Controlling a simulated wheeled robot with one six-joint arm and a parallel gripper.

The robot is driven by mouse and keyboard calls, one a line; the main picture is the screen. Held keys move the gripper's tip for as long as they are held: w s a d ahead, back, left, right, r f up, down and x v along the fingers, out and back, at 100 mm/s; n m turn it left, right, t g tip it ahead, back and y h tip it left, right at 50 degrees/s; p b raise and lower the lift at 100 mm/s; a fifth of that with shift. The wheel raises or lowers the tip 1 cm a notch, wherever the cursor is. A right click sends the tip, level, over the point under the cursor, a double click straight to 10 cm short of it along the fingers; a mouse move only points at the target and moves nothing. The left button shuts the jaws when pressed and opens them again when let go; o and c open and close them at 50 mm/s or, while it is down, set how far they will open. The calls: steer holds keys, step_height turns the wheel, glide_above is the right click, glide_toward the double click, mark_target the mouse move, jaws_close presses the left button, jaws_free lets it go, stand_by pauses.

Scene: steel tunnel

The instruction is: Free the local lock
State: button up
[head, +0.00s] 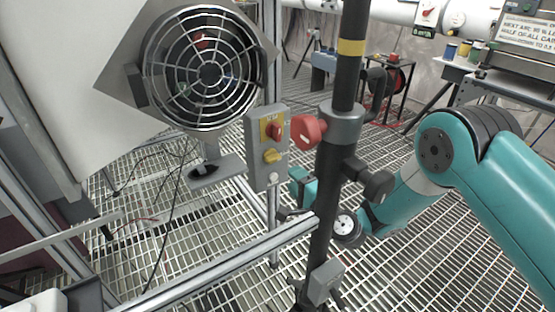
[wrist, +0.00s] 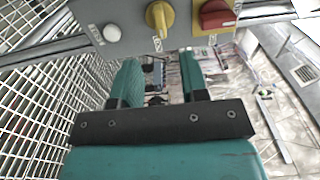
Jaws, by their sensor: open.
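A grey control box (head: 267,147) stands on a post beside the caged fan. It carries a red rotary switch (head: 275,131) on a yellow plate, a yellow knob (head: 271,156) below it and a white button (head: 273,178) at the bottom. The labels are too small to read, so I cannot tell which one is the local lock. In the wrist view the yellow knob (wrist: 159,18), red switch (wrist: 216,14) and white button (wrist: 112,33) lie beyond my fingertips. My gripper (wrist: 160,72) is open and empty, apart from the box; in the head view the black pole partly hides it.
A black pole (head: 325,190) with a red clamp knob (head: 308,131) stands in front of my wrist. The round fan (head: 208,72) is left of the box. A metal rail (head: 240,259) crosses below. Grating covers the floor; a bench (head: 510,84) is at the back right.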

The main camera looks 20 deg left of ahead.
mark_target(276, 161)
steer(key=x, duration=0.9)
steer(key=shift+p, duration=0.3)
steer(key=shift+c, duration=0.4)
jaws_close()
